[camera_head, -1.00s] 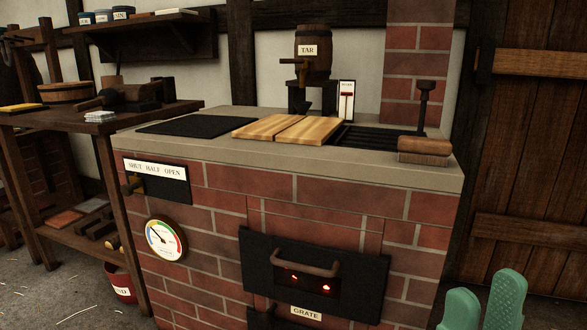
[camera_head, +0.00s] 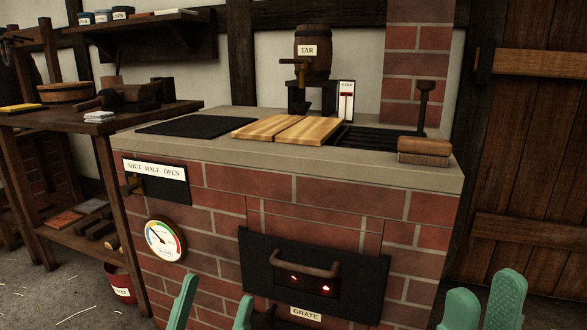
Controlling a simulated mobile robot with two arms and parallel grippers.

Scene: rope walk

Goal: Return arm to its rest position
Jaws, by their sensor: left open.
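My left gripper (camera_head: 211,305) shows at the bottom, left of centre, in front of the brick stove. Its two green fingers stand well apart with nothing between them. My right gripper (camera_head: 484,300) is at the bottom right corner, right of the stove. Its green fingers show a narrow gap and hold nothing that I can see. Both arms behind the fingers are out of view. The brick stove (camera_head: 240,215) carries a black oven door (camera_head: 260,265) with a handle, above a plate lettered GRATE (camera_head: 306,313).
Wooden boards (camera_head: 285,129), a black plate (camera_head: 195,125) and a wooden block (camera_head: 425,145) lie on the stove top. A TAR barrel (camera_head: 313,62) stands behind. A workbench (camera_head: 30,119) is on the left, with a red bucket (camera_head: 122,285) beside it. A wooden door (camera_head: 535,150) is at right.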

